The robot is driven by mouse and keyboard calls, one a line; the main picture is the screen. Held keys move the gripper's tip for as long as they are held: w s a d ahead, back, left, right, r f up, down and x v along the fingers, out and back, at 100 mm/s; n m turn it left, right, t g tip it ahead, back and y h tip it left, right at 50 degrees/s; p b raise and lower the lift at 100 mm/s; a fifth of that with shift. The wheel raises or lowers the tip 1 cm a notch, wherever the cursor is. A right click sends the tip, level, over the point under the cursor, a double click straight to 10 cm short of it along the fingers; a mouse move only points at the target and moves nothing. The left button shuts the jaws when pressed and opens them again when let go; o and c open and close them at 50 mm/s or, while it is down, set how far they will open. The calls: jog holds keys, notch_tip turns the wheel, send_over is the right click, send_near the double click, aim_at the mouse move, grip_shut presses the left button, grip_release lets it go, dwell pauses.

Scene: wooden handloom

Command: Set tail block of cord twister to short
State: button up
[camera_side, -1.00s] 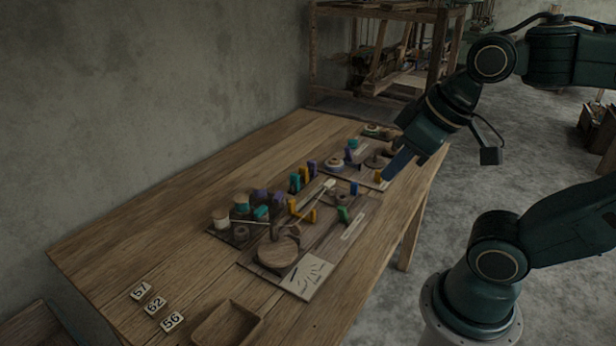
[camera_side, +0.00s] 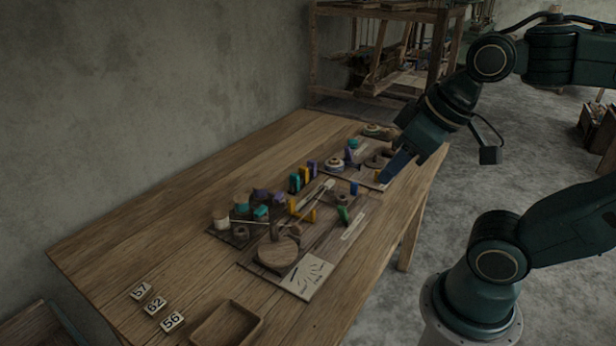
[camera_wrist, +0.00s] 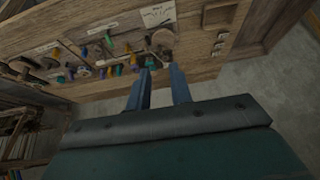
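The cord twister appears to be the long wooden board (camera_side: 318,243) with a round wooden disc (camera_side: 278,254) and a pale marked card (camera_side: 307,276) at its near end. A green block (camera_side: 343,215) stands on it beside a pale label strip (camera_side: 353,228); a blue block (camera_side: 354,188) stands farther along. I cannot tell which piece is the tail block. My gripper (camera_side: 384,181) is above the far-right end of the table, near a second board. In the wrist view its two blue fingers (camera_wrist: 160,68) are apart with nothing visible between them. The disc (camera_wrist: 163,38) is beyond them.
The far board (camera_side: 362,174) holds spools and small blocks. Several coloured spools (camera_side: 243,205) and upright blocks (camera_side: 302,178) stand left of the twister. Number tiles (camera_side: 155,305) and an empty wooden tray (camera_side: 226,325) lie at the near end. The left tabletop (camera_side: 150,230) is clear.

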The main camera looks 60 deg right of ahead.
jog(key=shift+o, duration=0.9)
jog(key=shift+w+r, duration=0.1)
jog(key=shift+w, duration=0.05)
jog(key=w+d+r+g, duration=0.1)
jog(key=w+d, duration=0.4)
jog(key=w, duration=0.3)
jog(key=g, duration=0.5)
send_over(355, 183)
notch_tip(355, 183, down, 18)
jog(key=shift+r, duration=0.1)
notch_tip(355, 183, down, 14)
jog(key=shift+r, duration=0.1)
